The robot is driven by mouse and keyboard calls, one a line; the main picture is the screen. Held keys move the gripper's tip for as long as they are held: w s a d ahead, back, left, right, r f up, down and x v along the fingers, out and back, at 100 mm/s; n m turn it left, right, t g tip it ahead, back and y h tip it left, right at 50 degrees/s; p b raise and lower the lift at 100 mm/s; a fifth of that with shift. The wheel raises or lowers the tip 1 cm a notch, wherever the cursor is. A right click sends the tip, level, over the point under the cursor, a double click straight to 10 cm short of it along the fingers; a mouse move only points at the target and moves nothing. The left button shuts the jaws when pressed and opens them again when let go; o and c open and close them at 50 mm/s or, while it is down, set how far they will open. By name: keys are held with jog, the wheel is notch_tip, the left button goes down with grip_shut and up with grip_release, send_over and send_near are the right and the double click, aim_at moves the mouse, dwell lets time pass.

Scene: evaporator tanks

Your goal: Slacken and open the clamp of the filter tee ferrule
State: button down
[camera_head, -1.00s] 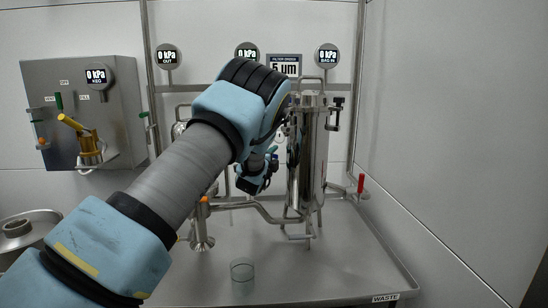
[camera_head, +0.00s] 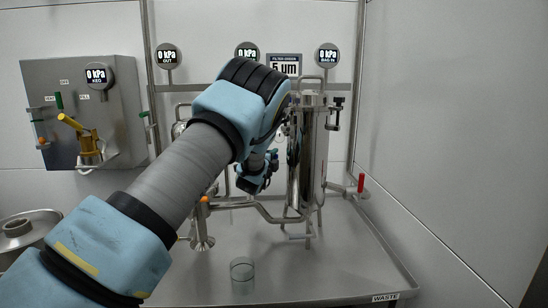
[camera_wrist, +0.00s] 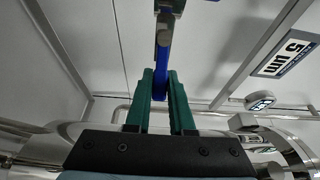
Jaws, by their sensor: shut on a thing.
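In the wrist view, my gripper (camera_wrist: 160,76) has two green fingers closed on a blue handle (camera_wrist: 163,60) joined to a slim metal part that runs up out of the frame. I cannot tell for sure whether this is part of the filter tee clamp. In the head view, my arm crosses from lower left to the centre, and my blue wrist (camera_head: 258,172) hangs just left of the upright steel filter housing (camera_head: 306,155). My fingertips and the tee ferrule clamp cannot be made out there.
A steel tray bench (camera_head: 330,270) bears a clear glass beaker (camera_head: 242,270). A red-handled valve (camera_head: 361,183) is right of the filter. A grey panel (camera_head: 115,130) with a yellow lever (camera_head: 71,122) stands left. The bench's front right is clear.

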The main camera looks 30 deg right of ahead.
jog(key=shift+a, duration=0.1)
jog(key=m+g+h, duration=0.1)
jog(key=g, duration=0.1)
jog(key=a+m+g+h+b, duration=0.1)
jog(key=m, duration=0.1)
jog(key=shift+s+g+h, duration=0.2)
jog(key=shift+g+h, duration=0.2)
jog(key=c, duration=0.8)
grip_release()
